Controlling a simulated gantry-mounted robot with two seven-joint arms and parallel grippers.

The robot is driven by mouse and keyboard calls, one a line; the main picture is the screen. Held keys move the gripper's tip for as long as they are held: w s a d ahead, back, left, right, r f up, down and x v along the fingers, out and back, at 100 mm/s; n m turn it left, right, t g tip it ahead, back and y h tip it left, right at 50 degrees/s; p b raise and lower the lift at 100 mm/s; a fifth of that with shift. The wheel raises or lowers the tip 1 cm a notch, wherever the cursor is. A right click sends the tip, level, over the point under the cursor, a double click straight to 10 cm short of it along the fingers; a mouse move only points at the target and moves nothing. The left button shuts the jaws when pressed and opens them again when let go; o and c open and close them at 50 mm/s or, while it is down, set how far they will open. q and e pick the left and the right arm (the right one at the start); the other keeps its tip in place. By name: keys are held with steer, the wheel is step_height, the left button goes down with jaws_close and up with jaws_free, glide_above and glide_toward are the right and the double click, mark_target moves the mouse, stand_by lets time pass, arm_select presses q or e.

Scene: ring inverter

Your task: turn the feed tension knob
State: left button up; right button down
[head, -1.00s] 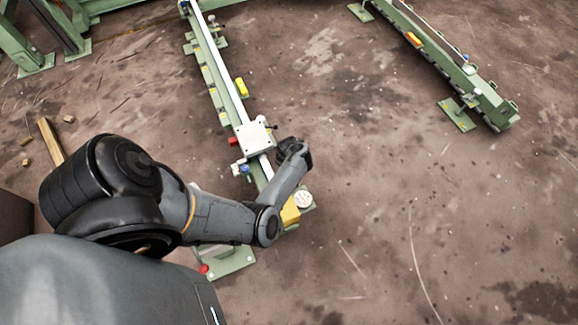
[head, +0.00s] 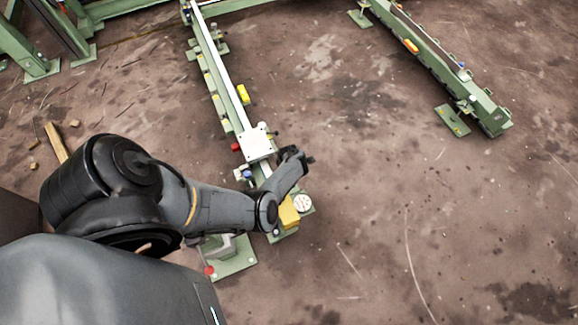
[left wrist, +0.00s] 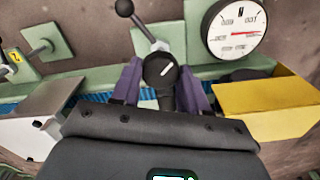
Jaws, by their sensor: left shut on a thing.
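A round black knob (left wrist: 161,69) with a white pointer mark sits in the middle of the left wrist view. My left gripper (left wrist: 164,82) has a purple finger on each side of it and is shut on it. In the head view my left gripper (head: 293,160) is at the near end of a long green rail, and its fingers and the knob are hard to make out. A white dial gauge (left wrist: 234,31) with a red needle is to the right of the knob; it also shows in the head view (head: 303,203). My right gripper is not in view.
A lever with a black ball end (left wrist: 124,9) rises just behind the knob. A yellow block (left wrist: 265,106) is to the right. A white carriage plate (head: 257,143) sits on the rail. Another green rail (head: 430,60) lies at the upper right, with clear floor between.

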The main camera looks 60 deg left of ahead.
arm_select(q)
steer(key=m+p, duration=0.2)
steer(key=m, duration=0.3)
steer(key=shift+r+m, duration=0.15)
steer(key=shift+m, duration=0.25)
steer(key=m+p, duration=0.1)
steer(key=m, duration=0.4)
steer(key=shift+w+a+p, duration=0.1)
steer(key=shift+p, duration=0.2)
steer(key=m+p, duration=0.1)
steer(key=m, duration=0.4)
steer(key=shift+m, duration=0.4)
steer(key=m, duration=1)
steer(key=shift+w+m, duration=0.1)
steer(key=shift+m, duration=0.3)
steer(key=m, duration=0.5)
steer(key=shift+m, duration=0.3)
steer(key=m, duration=0.5)
steer(key=shift+b, duration=0.3)
steer(key=m+b, duration=0.1)
steer(key=m, duration=0.5)
steer(key=shift+d, duration=0.2)
